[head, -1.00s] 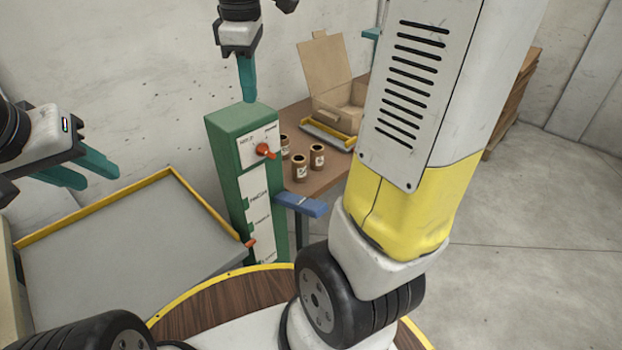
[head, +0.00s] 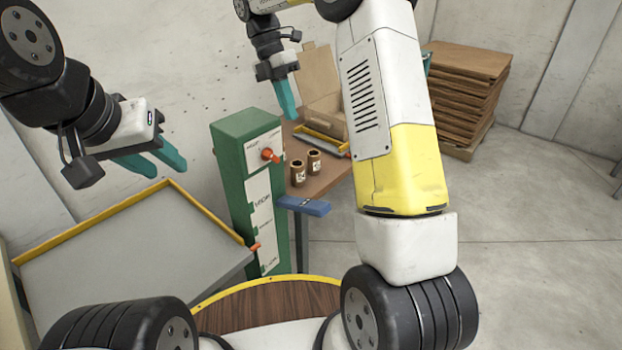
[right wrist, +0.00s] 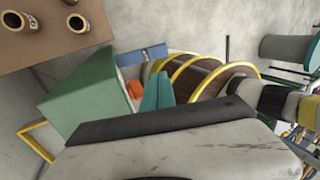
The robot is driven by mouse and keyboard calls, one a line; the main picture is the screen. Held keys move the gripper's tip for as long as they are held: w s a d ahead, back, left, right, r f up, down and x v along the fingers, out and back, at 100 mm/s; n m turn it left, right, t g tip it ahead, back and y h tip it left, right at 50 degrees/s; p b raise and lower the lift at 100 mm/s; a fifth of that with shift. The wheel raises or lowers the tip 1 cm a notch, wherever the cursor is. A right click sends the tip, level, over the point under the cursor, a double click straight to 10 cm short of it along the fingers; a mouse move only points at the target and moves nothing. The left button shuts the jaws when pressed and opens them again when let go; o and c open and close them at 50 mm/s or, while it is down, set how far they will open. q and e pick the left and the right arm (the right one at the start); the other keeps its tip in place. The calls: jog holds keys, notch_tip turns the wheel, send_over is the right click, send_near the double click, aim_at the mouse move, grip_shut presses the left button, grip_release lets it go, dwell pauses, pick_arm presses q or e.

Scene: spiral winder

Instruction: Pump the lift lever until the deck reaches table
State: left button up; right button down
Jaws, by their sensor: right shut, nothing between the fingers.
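A green post (head: 232,150) carries a white panel, a red-orange knob (head: 268,154) near its top and an orange pointer (head: 254,247) low down. A blue bar (head: 304,205), perhaps the lift lever, juts from its right side. It also shows in the right wrist view (right wrist: 142,54). The grey deck (head: 120,250) with a yellow rim lies left of the post. The brown table (head: 327,180) stands behind it, right. My right gripper (head: 289,112) is shut and empty above the table's near-left part. My left gripper (head: 160,166) is open and empty above the deck's far edge.
Small brown tubes (head: 314,162), an open cardboard box (head: 328,115) and a yellow-edged tray (head: 322,140) are on the table. A cardboard stack (head: 468,90) stands at the back right. My right arm crosses in front of the table. Open floor lies to the right.

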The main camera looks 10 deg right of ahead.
aim_at(319, 204)
jog(key=x, duration=2.4)
jog(key=shift+s+a, duration=0.1)
jog(key=shift+s, duration=0.05)
jog(key=shift+f, duration=0.1)
